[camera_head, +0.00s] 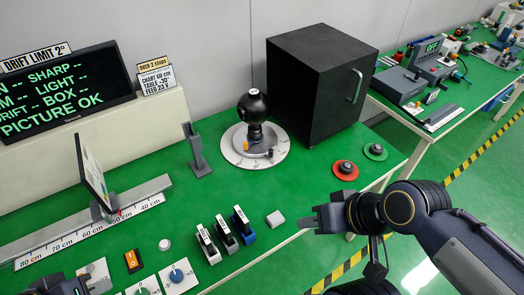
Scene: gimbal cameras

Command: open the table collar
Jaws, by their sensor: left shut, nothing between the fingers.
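A black ball-shaped camera head (253,106) stands upright on a grey mount at the middle of a round white dial table (238,158). A small orange part (246,145) and a small dark lever-like part (271,153) sit at the mount's foot. The collar is too small to make out for certain. My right gripper (312,219) reaches in from the right, over the table's front edge, apart from the dial table; its finger gap is not clear. My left gripper (62,287) is partly in view at the bottom left, shut and empty, far from the dial table.
A black cabinet (305,85) stands behind right of the dial table. A grey stand (196,150) is at its left. Red (345,170) and green (375,152) knobs lie at right. Several switches (225,233) line the front. Green tabletop (300,170) is clear between them.

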